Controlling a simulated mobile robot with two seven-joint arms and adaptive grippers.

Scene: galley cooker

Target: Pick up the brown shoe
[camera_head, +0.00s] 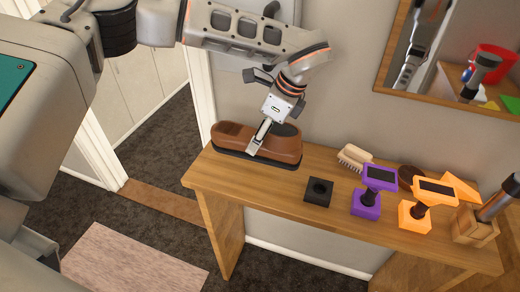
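The brown shoe (285,149), with a dark sole, rests on the left end of the wooden table (335,206). My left gripper (257,140) reaches down onto the shoe from above. One light finger lies across the middle of the shoe, against its near side. The other finger is not clearly visible, so I cannot tell whether the gripper is closed on the shoe. My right gripper is not in view.
Right of the shoe are a small black block (318,191), a brush (354,157), a purple stand (367,203), an orange stand (415,214) and a wooden box (474,226) with a dark-handled item. A mirror (388,45) hangs behind. The table's left edge is near the shoe.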

